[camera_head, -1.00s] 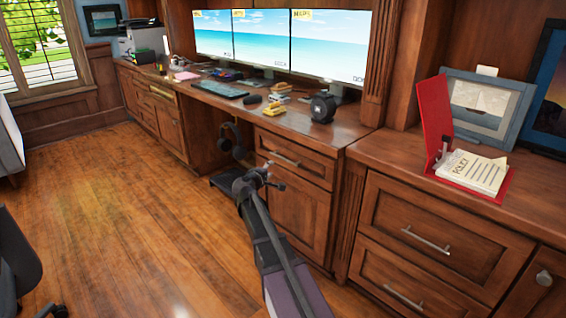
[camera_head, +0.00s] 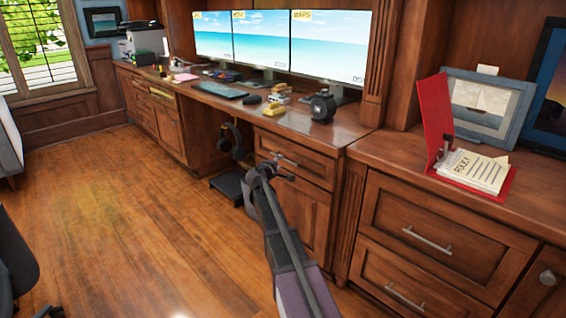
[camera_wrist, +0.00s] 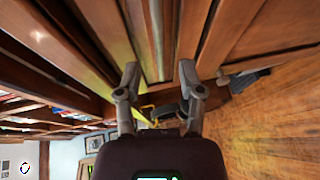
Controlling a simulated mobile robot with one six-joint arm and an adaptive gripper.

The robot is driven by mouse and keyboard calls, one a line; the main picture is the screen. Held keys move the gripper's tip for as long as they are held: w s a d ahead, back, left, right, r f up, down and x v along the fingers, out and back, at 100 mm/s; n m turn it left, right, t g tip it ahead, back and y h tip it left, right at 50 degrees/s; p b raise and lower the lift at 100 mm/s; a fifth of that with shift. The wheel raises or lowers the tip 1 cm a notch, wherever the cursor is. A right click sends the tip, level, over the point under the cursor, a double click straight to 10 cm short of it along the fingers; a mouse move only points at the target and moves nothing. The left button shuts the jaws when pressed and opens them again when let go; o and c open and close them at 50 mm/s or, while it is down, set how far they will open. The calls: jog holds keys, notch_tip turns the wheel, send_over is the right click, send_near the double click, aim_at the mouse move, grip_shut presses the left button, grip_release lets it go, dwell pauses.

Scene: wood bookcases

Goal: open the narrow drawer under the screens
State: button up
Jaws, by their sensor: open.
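The narrow drawer (camera_head: 302,165) is a wooden front below the desk top, right of the knee space and near the rightmost screen (camera_head: 328,47). It looks shut. Its metal bar handle (camera_head: 286,159) is partly behind my gripper (camera_head: 277,168). My gripper is in front of the drawer, with its two fingers apart and empty. In the wrist view the fingers (camera_wrist: 159,75) point at the wooden front, and a long metal bar (camera_wrist: 154,40), apparently the handle, lies beyond and between them. I cannot tell whether they touch it.
A cabinet door (camera_head: 300,217) is below the drawer. Headphones (camera_head: 232,138) hang in the knee space at left, above a dark box (camera_head: 228,187). A wider drawer (camera_head: 430,235) is at right.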

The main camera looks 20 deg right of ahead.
aim_at(283, 159)
jog(key=shift+b+x, duration=0.35)
jog(key=shift+x, duration=2.15)
jog(key=shift+c, duration=0.2)
